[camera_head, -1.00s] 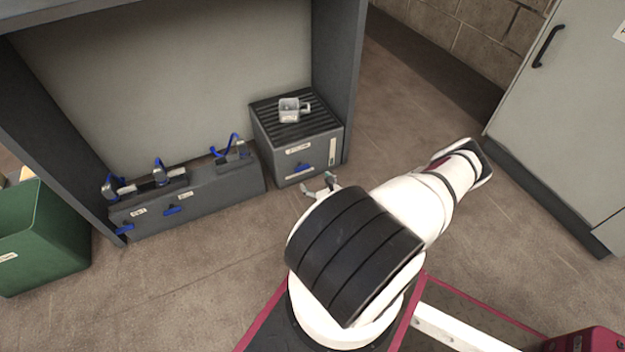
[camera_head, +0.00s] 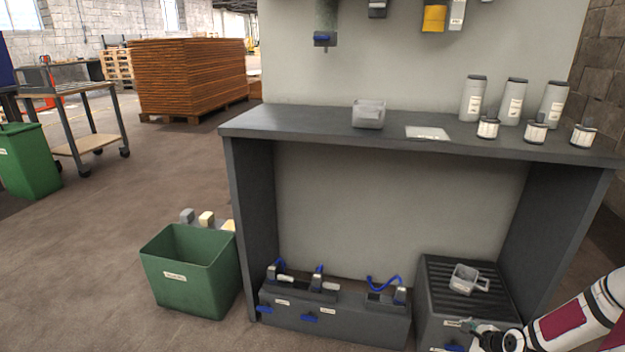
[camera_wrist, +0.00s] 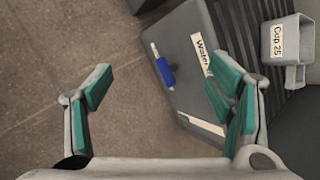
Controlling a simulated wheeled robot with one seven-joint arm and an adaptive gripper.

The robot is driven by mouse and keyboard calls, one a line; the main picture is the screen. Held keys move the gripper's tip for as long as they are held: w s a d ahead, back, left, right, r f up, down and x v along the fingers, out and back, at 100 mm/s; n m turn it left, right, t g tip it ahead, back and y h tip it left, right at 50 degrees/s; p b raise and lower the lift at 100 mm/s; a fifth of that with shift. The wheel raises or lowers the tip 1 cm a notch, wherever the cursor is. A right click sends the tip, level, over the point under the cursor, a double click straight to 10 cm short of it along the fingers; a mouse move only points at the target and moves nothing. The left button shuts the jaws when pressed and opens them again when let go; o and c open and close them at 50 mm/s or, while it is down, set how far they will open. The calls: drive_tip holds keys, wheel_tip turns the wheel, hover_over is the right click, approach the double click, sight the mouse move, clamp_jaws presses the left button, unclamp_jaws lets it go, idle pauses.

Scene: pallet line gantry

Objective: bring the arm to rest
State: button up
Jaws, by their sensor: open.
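My gripper (camera_wrist: 160,100) is open and empty in the wrist view, its two teal-padded fingers wide apart. Its right finger shows in front of the grey box with a ribbed top (camera_wrist: 250,40), which has a label and a blue handle; I cannot tell whether they touch. In the head view my gripper (camera_head: 472,334) and white arm (camera_head: 570,320) are at the lower right, in front of the ribbed box (camera_head: 435,285).
A green bin (camera_head: 190,280) stands left of the bench.

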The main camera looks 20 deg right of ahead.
drive_tip(key=w+a+r+n+g, duration=0.1)
drive_tip(key=a+r+n+g, duration=0.3)
drive_tip(key=r, duration=0.6)
drive_tip(key=w+a+r+n+g, duration=0.1)
drive_tip(key=w+a+r+n, duration=0.1)
drive_tip(key=r+n, duration=0.55)
drive_tip(key=s+a+r+n+g+h, duration=0.1)
drive_tip(key=a+r+n, duration=0.1)
drive_tip(key=a+r, duration=0.45)
drive_tip(key=s+a+r+n, duration=0.2)
drive_tip(key=a+r, duration=0.2)
drive_tip(key=r, duration=0.6)
drive_tip(key=s+a+r+n, duration=0.6)
drive_tip(key=s+a+r, duration=0.35)
drive_tip(key=a, duration=0.35)
drive_tip(key=s+a+r+n+g+y+p, duration=0.15)
drive_tip(key=s+a+r+n, duration=0.25)
drive_tip(key=s+a+n, duration=0.55)
drive_tip(key=s+r+m+t+p, duration=0.1)
drive_tip(key=s+r+t+p, duration=0.1)
drive_tip(key=r+p, duration=1.6)
drive_tip(key=s+r+m+t+p, duration=0.1)
drive_tip(key=s+r+t+p, duration=0.1)
drive_tip(key=r+p, duration=1.7)
wheel_tip(320, 180, up, 2)
drive_tip(key=shift+s+r+m+y+p, duration=0.2)
drive_tip(key=shift+s+m+y+p, duration=0.05)
drive_tip(key=shift+m+y+p, duration=0.1)
